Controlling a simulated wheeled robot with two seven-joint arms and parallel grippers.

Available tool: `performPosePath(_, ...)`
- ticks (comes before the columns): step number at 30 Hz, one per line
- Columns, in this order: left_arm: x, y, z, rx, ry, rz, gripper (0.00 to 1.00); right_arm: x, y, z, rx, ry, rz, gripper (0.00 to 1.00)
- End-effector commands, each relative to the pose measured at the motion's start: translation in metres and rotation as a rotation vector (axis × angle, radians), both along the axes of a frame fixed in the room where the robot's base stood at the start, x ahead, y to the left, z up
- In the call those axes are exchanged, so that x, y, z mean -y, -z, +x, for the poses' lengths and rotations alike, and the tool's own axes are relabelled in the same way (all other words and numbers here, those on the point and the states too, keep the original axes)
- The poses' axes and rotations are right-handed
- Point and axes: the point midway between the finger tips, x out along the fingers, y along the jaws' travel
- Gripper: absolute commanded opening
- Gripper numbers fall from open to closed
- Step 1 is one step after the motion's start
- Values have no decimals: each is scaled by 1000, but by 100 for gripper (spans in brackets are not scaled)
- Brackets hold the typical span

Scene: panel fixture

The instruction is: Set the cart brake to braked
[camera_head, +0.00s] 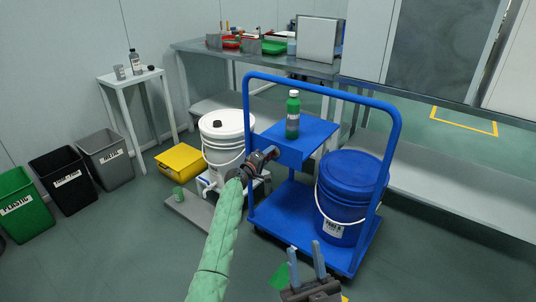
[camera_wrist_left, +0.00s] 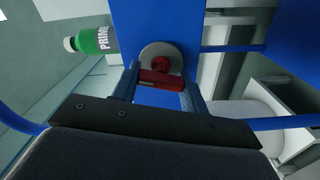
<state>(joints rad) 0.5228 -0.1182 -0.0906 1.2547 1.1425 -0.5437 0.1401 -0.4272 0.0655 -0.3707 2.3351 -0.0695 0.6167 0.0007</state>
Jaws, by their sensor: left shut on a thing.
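The blue cart (camera_head: 319,86) stands in the middle of the head view, with a blue box-like panel under its handle frame. In the left wrist view, a red brake handle (camera_wrist_left: 160,78) sits on a round grey plate (camera_wrist_left: 151,51) on the blue panel (camera_wrist_left: 172,20). My left gripper (camera_head: 270,153) is at this panel, its fingers on both sides of the red handle and shut on it. The gripper mostly hides the handle in the head view. My right gripper (camera_head: 306,262) is low in front of the cart, fingers apart and empty.
A green bottle (camera_head: 293,115) stands on the cart's upper shelf and a blue bucket (camera_head: 350,190) on its deck. A white bucket (camera_head: 226,150) and yellow box (camera_head: 181,161) stand left of the cart. Labelled bins (camera_head: 105,160) line the left wall. A workbench (camera_head: 215,55) is behind.

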Motion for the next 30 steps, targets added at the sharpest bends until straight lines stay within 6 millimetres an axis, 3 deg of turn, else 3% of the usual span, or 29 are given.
performPosePath(6, -1, 1, 0, -76, -2, -102, 21, -13, 72, 34, -273, -15, -68, 36)
performPosePath(15, -1, 2, 0, -146, -1, -199, 21, -22, 153, 52, -537, -30, -133, 36)
performPosePath(21, -1, 2, 0, -169, -1, -232, 21, -24, 182, 54, -624, -37, -155, 36)
performPosePath(30, -1, 3, 0, -179, -1, -245, 21, -25, 193, 55, -658, -39, -163, 36)
